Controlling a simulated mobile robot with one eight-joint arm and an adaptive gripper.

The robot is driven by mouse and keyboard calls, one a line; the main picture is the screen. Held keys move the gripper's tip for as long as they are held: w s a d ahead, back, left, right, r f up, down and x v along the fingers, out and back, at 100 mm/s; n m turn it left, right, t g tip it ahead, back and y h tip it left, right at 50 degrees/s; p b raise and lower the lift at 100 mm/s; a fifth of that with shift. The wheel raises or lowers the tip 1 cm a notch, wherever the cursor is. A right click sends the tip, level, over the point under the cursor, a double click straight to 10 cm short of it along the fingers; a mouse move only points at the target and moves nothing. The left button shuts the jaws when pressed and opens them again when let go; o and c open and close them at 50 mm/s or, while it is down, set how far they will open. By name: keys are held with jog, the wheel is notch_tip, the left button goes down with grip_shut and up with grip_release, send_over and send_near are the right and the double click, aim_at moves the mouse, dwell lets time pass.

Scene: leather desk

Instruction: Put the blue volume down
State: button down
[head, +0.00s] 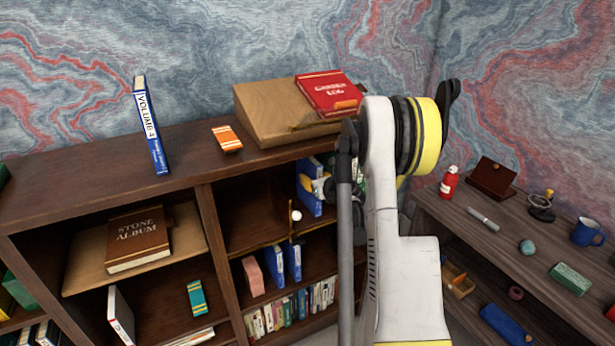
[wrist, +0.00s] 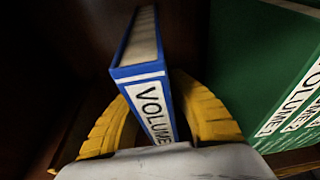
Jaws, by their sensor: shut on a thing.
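The blue volume (wrist: 146,78) stands between the yellow fingers of my gripper (wrist: 158,118) in the wrist view. Its spine faces the camera and its white label reads VOLUME; the number is hidden by the gripper. My gripper is shut on it. In the head view my gripper (head: 317,187) is inside the upper right compartment of the bookcase, and the blue volume (head: 309,206) shows there, partly covered by the fingers. Whether its bottom touches the shelf cannot be told. Green volumes (wrist: 262,70) stand to its right in the wrist view, with a gap between.
Another blue book (head: 151,127), marked VOLUME 4, stands on the bookcase top (head: 185,150). A wooden box (head: 262,112) bears a red book (head: 328,92). A divider (head: 212,240) bounds the compartment at left; its left part looks clear. A side desk (head: 470,225) holds small objects.

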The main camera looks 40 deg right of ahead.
jog(key=shift+w+f, duration=0.15)
jog(key=shift+f, duration=0.05)
jog(key=c, duration=1.4)
grip_release()
jog(key=shift+o, duration=0.2)
